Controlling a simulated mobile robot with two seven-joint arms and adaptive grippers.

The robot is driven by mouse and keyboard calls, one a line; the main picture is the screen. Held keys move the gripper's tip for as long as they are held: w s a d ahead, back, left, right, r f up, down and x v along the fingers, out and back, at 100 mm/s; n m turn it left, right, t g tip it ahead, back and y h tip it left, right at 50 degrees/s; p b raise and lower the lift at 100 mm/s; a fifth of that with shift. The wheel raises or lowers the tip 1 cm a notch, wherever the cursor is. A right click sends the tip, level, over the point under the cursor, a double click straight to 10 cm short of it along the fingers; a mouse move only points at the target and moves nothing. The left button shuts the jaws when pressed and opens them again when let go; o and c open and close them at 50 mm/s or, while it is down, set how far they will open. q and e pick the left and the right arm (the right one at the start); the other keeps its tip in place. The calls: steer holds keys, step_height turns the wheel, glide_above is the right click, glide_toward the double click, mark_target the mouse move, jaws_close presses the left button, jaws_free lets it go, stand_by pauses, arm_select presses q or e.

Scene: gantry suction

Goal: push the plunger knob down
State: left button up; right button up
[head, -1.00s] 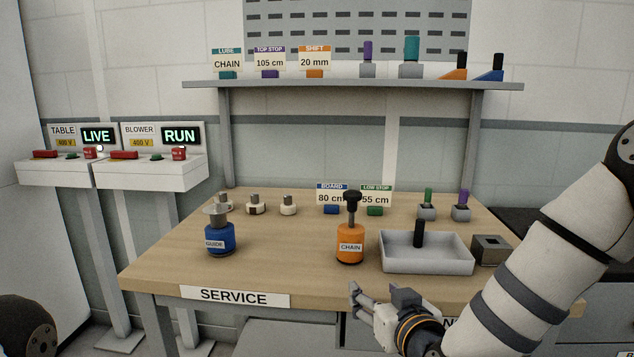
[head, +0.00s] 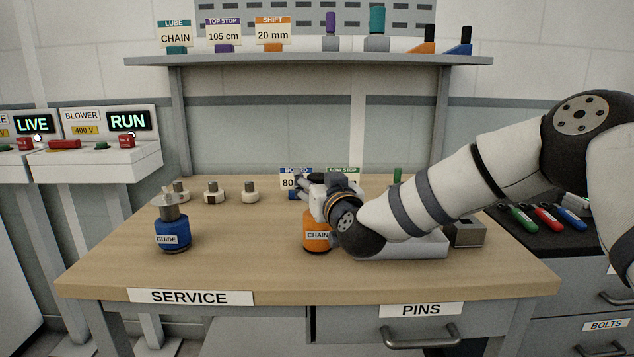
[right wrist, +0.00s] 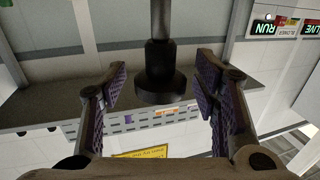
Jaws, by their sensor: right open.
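The orange bottle labelled CHAIN (head: 317,236) stands upright on the service table, partly behind my right arm. Its plunger top is hidden by my right gripper (head: 310,183) in the head view. In the right wrist view, the black plunger knob (right wrist: 158,88) and its rod show between the two fingers of my right gripper (right wrist: 158,84). The fingers are open, with a gap on each side of the knob. That view appears upside down. My left gripper is not in view.
A blue GUIDE bottle (head: 172,236) stands at the left of the table (head: 240,270). A grey tray (head: 410,247) and a grey block (head: 466,233) are right of the orange bottle, the tray partly under my arm. Small parts and signs stand behind; the front left is clear.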

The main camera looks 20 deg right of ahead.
steer(key=shift+r, duration=0.1)
steer(key=shift+c, duration=0.5)
jaws_close()
steer(key=shift+f, duration=1.9)
steer(key=shift+o, duration=0.5)
jaws_free()
steer(key=shift+r, duration=0.1)
steer(key=s, duration=1.2)
steer(key=shift+a, duration=0.15)
